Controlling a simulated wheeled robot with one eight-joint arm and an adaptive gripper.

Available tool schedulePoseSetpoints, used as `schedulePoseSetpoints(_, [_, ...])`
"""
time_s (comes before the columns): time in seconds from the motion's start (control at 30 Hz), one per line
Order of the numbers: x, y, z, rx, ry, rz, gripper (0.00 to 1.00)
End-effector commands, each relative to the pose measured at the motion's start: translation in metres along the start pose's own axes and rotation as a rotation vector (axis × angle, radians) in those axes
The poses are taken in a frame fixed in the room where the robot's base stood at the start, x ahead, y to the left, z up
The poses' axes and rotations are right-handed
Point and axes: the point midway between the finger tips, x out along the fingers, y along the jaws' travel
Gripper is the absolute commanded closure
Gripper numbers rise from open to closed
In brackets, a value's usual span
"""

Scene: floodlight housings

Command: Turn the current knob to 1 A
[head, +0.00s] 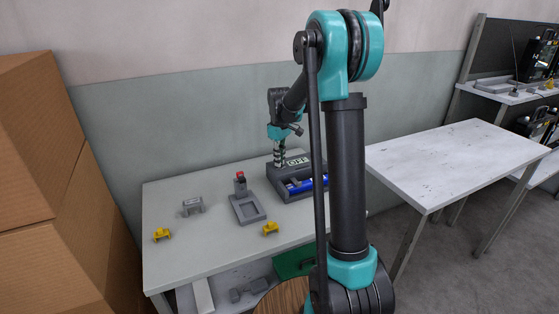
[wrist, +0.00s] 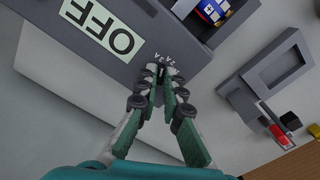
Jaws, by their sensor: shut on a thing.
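The power supply (head: 287,190) is a dark grey box at the back of the table. Its pale display (wrist: 103,27) reads OFF in the wrist view. The marks "2A" and "3A" (wrist: 169,58) show on its panel just past my fingertips. My gripper (wrist: 162,84) points down at the panel and is shut on the current knob. The fingers hide nearly all of the knob, so its pointer and setting cannot be read. In the head view my gripper (head: 279,163) stands at the left part of the box, beside the display.
A grey fixture (head: 249,208) with a red-tipped clamp (head: 240,176) stands left of the box. A grey bracket (head: 192,205) and two yellow pieces (head: 162,233) (head: 271,228) lie on the table (head: 205,260). Cardboard boxes (head: 50,190) stand at left.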

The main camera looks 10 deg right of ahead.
Motion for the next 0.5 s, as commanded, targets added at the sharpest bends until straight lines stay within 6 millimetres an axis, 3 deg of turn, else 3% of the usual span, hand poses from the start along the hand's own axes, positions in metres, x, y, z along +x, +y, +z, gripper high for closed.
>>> schedulePoseSetpoints(0.5, [-0.0003,0.0003,-0.0002,0.492,0.000,0.000,1.00])
